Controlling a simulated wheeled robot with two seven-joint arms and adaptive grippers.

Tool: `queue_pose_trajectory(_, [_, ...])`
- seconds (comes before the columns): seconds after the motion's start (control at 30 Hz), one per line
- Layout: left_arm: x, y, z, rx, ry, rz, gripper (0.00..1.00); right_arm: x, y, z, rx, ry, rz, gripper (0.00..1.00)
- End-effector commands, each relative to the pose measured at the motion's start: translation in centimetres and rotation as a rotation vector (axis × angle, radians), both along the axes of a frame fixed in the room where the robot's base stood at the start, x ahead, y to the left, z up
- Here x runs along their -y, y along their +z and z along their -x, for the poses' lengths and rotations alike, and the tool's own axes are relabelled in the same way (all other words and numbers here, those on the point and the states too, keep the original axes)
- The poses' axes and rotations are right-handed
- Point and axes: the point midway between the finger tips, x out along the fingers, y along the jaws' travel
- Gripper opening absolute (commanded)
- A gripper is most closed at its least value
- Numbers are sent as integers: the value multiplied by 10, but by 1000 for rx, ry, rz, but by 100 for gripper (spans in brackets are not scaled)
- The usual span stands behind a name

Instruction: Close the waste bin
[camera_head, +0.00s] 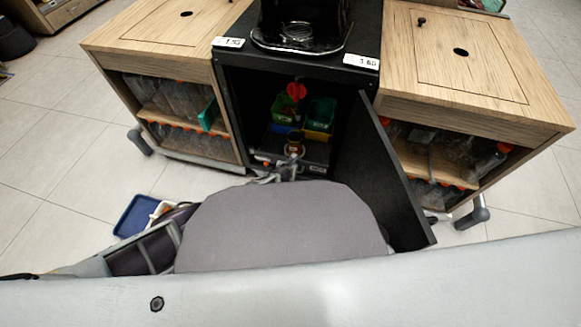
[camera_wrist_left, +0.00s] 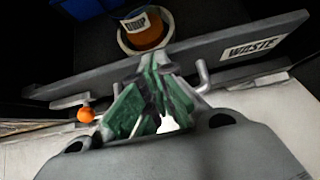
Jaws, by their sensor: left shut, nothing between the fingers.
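The waste bin's dark front panel (camera_wrist_left: 225,45) with its WASTE label (camera_wrist_left: 255,48) crosses the left wrist view. In the head view the label (camera_head: 317,170) shows low in the black cabinet. A bent metal handle (camera_wrist_left: 203,77) sticks out from the panel. My left gripper (camera_wrist_left: 150,68) is shut and empty, with its tips close in front of the panel, left of the label. Whether they touch it is unclear. In the head view this gripper (camera_head: 289,165) is partly hidden by my own arm, as is the panel's lower part. My right gripper is not in view.
The cabinet's black door (camera_head: 380,175) stands open on the right. Behind the panel is a jar labelled DROP (camera_wrist_left: 143,27). Colored bins (camera_head: 285,107) stand further inside. Wooden carts with bottles flank the cabinet. A blue tray (camera_head: 133,216) lies on the floor at left.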

Motion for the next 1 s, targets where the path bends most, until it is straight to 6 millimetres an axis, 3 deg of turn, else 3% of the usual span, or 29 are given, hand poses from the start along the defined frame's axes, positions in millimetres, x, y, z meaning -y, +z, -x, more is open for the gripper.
queue_pose_trajectory(1.0, [-3,7,6,3,2,0,0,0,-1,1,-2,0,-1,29])
